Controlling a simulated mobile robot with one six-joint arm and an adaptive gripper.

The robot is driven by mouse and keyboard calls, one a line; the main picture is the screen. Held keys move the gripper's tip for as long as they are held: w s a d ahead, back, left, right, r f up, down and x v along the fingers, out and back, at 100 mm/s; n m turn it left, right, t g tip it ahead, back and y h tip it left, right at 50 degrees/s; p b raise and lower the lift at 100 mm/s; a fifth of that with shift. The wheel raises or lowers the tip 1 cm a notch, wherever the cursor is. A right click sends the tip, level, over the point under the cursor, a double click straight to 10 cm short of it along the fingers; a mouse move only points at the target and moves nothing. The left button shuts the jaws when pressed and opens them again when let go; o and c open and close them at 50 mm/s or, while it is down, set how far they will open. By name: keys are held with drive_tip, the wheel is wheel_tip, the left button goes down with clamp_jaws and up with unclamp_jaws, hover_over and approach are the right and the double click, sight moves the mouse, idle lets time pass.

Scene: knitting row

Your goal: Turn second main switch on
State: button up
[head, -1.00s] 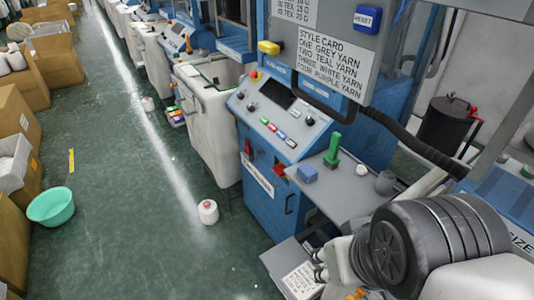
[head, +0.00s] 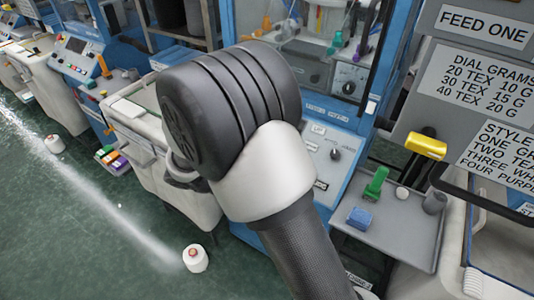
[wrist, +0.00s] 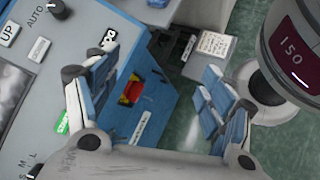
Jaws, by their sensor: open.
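A red handle on a yellow plate, which looks like a main switch (wrist: 132,90), sits on the blue side of a machine (wrist: 150,60) in the wrist view. It appears between my fingers, nearer the left one, and is not gripped. Its on or off position is too small to tell. My gripper (wrist: 165,68) is open, with blue-and-white finger pads either side, and empty. In the head view my arm hides the gripper and much of the machine panel (head: 335,150). Which machine counts as second I cannot tell.
A grey shelf (head: 400,235) holds a green peg (head: 375,183) and a blue block (head: 359,217). A white yarn cone (head: 196,258) stands on the green floor. Signs hang at the right. The aisle at left is largely clear.

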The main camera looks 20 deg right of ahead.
wheel_tip(320, 180, down, 28)
drive_tip(key=a+n+t+h+p, duration=0.2)
drive_tip(key=n+t+h+p, duration=0.3)
drive_tip(key=n+t, duration=1)
drive_tip(key=w+d, duration=0.3)
drive_tip(key=d, duration=0.1)
drive_tip(key=w+d+n+g, duration=0.1)
drive_tip(key=w+d, duration=0.2)
drive_tip(key=d, duration=0.2)
drive_tip(key=w+d+g, duration=0.1)
drive_tip(key=w+d, duration=0.3)
drive_tip(key=shift+d+r+n+y, duration=0.15)
drive_tip(key=shift+d+n+y, duration=0.15)
drive_tip(key=shift+n, duration=0.1)
drive_tip(key=shift+a, duration=0.1)
drive_tip(key=c, duration=1.1)
drive_tip(key=shift+o, duration=0.2)
drive_tip(key=shift+s, duration=0.1)
